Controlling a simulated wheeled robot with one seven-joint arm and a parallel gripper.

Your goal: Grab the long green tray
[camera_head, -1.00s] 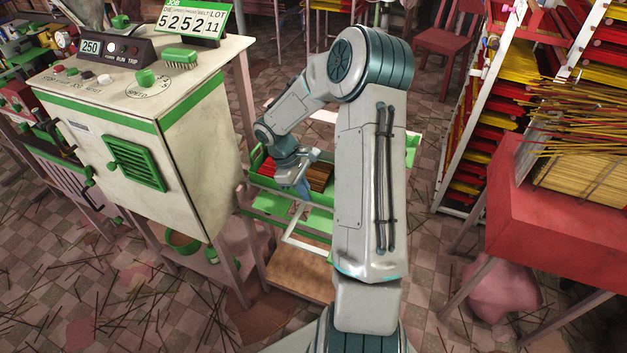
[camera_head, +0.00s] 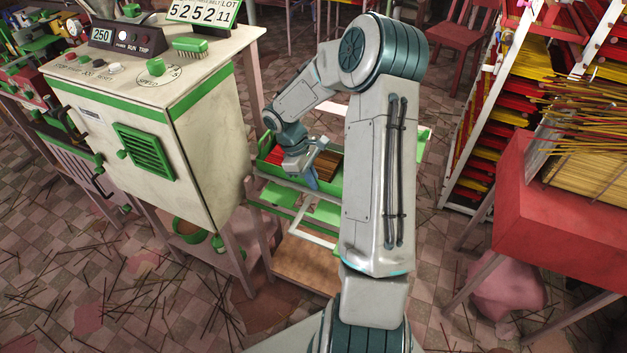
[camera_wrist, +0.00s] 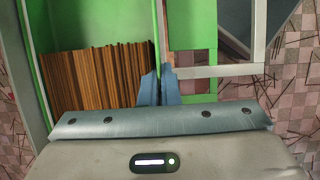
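The long green tray (camera_head: 272,157) sits on a white-and-green stand in the head view, with red and brown incense sticks in it. In the wrist view its green end (camera_wrist: 90,25) and brown sticks fill the left, and its near side wall runs up to the fingers. My gripper (camera_head: 312,184) is over the tray's near right side. In the wrist view my gripper (camera_wrist: 160,78) has its two blue fingers close together, one on each side of that wall, and appears shut on it. The lowest part of the grip is hidden.
A cream machine (camera_head: 205,125) with green trim stands close on the left of the tray. A red table (camera_head: 555,220) with yellow sticks and a rack (camera_head: 480,120) stand on the right. Green and white stand bars (camera_wrist: 225,71) lie beside the tray.

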